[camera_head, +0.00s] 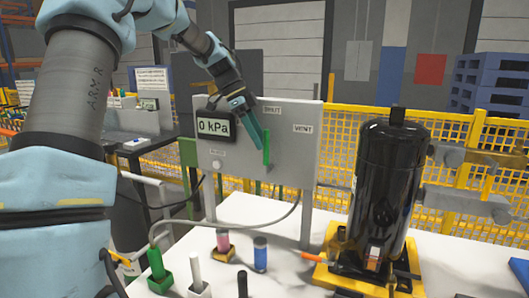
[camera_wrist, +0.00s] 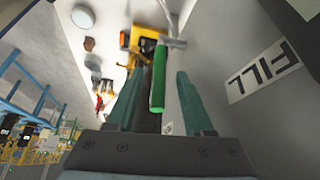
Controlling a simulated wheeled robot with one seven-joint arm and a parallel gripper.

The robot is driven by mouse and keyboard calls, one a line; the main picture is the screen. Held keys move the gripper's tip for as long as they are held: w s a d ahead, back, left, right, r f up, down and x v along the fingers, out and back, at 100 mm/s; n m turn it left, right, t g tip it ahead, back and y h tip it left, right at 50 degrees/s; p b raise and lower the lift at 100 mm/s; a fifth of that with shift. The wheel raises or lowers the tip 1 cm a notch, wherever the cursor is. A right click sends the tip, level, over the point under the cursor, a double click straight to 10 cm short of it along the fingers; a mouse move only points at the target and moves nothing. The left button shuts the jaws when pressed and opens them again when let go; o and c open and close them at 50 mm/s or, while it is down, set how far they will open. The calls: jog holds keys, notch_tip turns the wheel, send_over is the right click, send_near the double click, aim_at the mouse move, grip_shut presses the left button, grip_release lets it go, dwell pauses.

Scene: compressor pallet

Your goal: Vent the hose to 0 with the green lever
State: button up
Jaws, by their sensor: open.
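The green lever (camera_head: 266,149) stands upright on the grey panel (camera_head: 305,165), below the SHUT label (camera_head: 272,109). The VENT label (camera_head: 302,128) is to its right. The display (camera_head: 216,126) reads 0 kPa. My gripper (camera_head: 262,143) is open beside the lever's upper part, its teal fingers pointing down and right. In the wrist view the green lever (camera_wrist: 158,80) shows between the two spread fingers, with a gap on each side. I cannot tell how deep it lies between them. The FILL label (camera_wrist: 262,72) shows at right there. The grey hose (camera_head: 270,222) loops below the panel.
A black compressor (camera_head: 388,185) stands on a yellow base at right. A green holder (camera_head: 158,270), a pink cylinder (camera_head: 222,242) and a blue cylinder (camera_head: 260,252) stand on the white table (camera_head: 300,275). Yellow mesh fencing (camera_head: 345,135) runs behind.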

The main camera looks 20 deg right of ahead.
jog(key=v, duration=0.6)
jog(key=shift+b, duration=0.35)
jog(key=s+a+f+n+t+y, duration=0.2)
jog(key=s+a+f+n, duration=0.7)
jog(key=a, duration=0.4)
jog(key=s+a+f+n+t+y, duration=0.2)
jog(key=s+a+f+n, duration=0.7)
jog(key=a+n, duration=0.5)
jog(key=shift+a+f+t+y, duration=0.2)
jog(key=shift+f+t+y, duration=0.1)
jog(key=shift+f, duration=0.7)
